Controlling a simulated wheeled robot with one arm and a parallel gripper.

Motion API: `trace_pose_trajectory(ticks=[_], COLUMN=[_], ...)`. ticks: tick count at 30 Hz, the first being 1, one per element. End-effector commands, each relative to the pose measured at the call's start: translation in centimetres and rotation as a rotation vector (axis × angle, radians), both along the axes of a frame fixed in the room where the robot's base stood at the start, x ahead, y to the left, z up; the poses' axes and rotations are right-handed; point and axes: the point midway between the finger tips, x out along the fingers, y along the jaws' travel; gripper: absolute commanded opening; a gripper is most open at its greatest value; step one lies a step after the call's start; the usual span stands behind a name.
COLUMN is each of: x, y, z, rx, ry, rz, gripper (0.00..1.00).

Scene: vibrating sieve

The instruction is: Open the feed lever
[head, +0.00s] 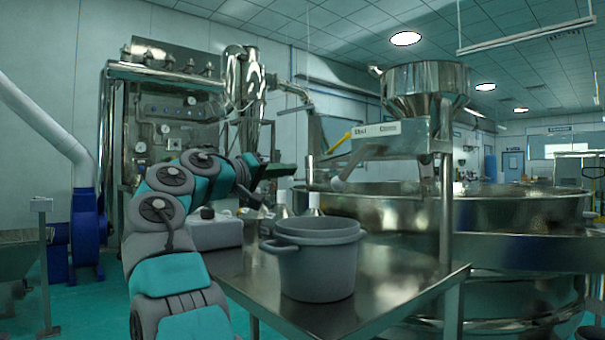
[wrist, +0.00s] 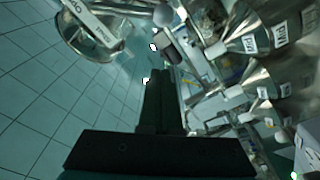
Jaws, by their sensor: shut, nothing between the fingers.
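My gripper (head: 290,170) is left of the feed box and a little lower, apart from the yellow lever. In the wrist view my gripper (wrist: 160,72) points up the picture, its dark fingers together and empty. A pale labelled part (wrist: 92,22) beside a round steel rim shows at the upper left there.
A grey pot (head: 318,265) stands on the steel table (head: 400,305). The large round sieve (head: 400,212) stands behind the table. Labelled steel cones (wrist: 270,40) show at the right in the wrist view.

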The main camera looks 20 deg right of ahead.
Motion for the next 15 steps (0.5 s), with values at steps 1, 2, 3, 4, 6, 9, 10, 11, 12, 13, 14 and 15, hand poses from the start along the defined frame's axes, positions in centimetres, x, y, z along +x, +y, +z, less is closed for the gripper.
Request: trace_pose_trajectory(ticks=[1, 2, 3, 4, 6, 9, 10, 11, 12, 13, 14, 15], x=[0.3, 0.5, 0.8, 1.1, 1.7, 2.4, 2.6, 2.9, 3.2, 3.4, 3.6, 3.3], y=[-0.8, -1.3, -2.0, -2.6, -3.7, -5.5, -5.9, -6.3, -6.9, -7.4, -7.9, -7.8], z=[0.1, 0.2, 0.4, 0.5, 0.7, 0.7, 0.8, 0.9, 0.9, 0.9, 0.9, 0.1], rx=[0.003, 0.004, 0.004, 0.004, 0.002, 0.004, 0.003, 0.002, 0.001, 0.001, 0.000, 0.001], ry=[0.001, 0.002, 0.000, 0.000, 0.000, 0.001, 0.002, 0.002, 0.002, 0.002, 0.003, 0.001], rz=[-0.002, -0.004, -0.004, -0.004, -0.002, -0.004, -0.004, -0.003, -0.002, -0.002, -0.003, 0.000], gripper=[0.00, 0.00, 0.00, 0.00, 0.00, 0.00, 0.00, 0.00, 0.00, 0.00, 0.00, 0.00])
